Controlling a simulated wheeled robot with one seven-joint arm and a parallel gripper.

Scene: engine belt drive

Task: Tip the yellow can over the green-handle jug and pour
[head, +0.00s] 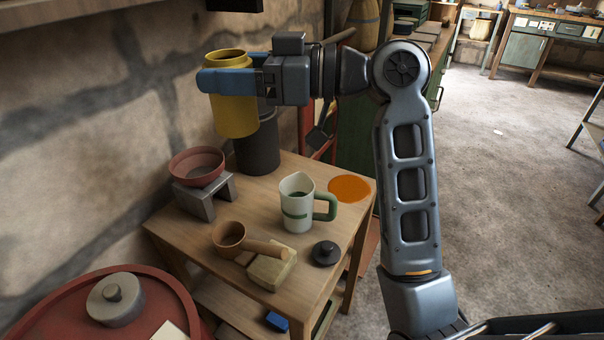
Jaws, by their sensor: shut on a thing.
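The yellow can (234,117) is held upright in the air, above the back of the wooden table. My gripper (232,82) is shut on it, with blue fingers around its upper part. The can's open top shows, but its contents cannot be made out. The white jug with the green handle (297,205) stands upright on the table, in front of and to the right of the can, its handle pointing right. The can and the jug are apart.
A dark cylinder (257,150) stands behind the can. A red bowl (197,166) rests on a grey stand (205,198) at left. A brown ladle-like cup (229,236), a pale block (271,269) and a black knob (325,253) lie before the jug. An orange disc (349,188) lies right.

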